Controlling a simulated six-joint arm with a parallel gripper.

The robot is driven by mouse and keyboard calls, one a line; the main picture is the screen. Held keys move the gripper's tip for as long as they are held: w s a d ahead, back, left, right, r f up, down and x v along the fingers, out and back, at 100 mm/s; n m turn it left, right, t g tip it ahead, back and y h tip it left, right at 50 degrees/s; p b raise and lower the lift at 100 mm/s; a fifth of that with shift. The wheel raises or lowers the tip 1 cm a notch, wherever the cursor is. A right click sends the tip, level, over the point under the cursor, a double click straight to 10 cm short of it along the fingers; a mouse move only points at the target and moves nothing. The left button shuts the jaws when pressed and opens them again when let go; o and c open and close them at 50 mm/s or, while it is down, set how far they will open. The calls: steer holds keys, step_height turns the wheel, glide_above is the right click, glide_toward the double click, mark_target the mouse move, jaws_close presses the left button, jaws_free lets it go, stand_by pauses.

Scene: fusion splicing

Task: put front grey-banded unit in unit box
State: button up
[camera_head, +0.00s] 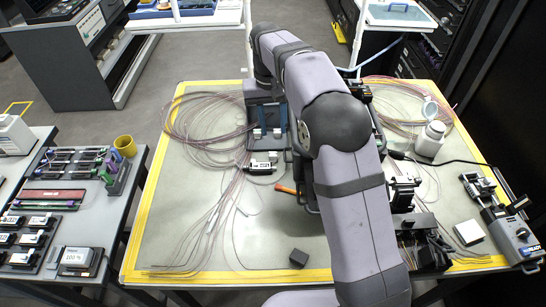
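My arm rises from the bottom edge and bends over the mat. Its far end comes down to my gripper (268,132), whose two fingers stand apart with no object visible between them. A small black unit with a white label (260,167) lies on the mat just in front of the gripper, near fibre loops. Several black units with white labels (33,239) sit in a dark holder on the left table. I cannot make out a grey band on any unit at this size. Which container is the unit box is not clear, and my arm hides the middle of the mat.
Coiled fibres (200,118) spread over the left of the yellow-edged mat (155,225). A white bottle (430,140), a black bin (433,255) and a blue-grey device (512,237) stand at right. A yellow cup (125,146) stands on the left table.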

mark_target(273, 154)
steer(key=f, duration=0.4)
steer(key=s+d+f+t, duration=0.1)
steer(key=f, duration=0.2)
steer(key=d+f+t, duration=0.1)
steer(key=f, duration=0.3)
steer(key=shift+s+f, duration=0.3)
steer(key=shift+w+a+f+m+t+y+p, duration=0.15)
steer(key=shift+w+a+f+t+p, duration=0.25)
steer(key=shift+w+f, duration=0.65)
steer(key=shift+w+a+f+m+t+y+p, duration=0.1)
steer(key=shift+w+a+f+t+p, duration=0.25)
steer(key=shift+w+f, duration=0.6)
steer(key=shift+w+a+f+m+t+y+p, duration=0.1)
steer(key=shift+w+a+f+m+t+p, duration=0.2)
steer(key=shift+w+f+p, duration=0.7)
steer(key=shift+w+d+r+b, duration=0.1)
steer(key=shift+w+r+b, duration=0.1)
steer(key=shift+b, duration=0.25)
jaws_close()
steer(key=shift+r, duration=0.1)
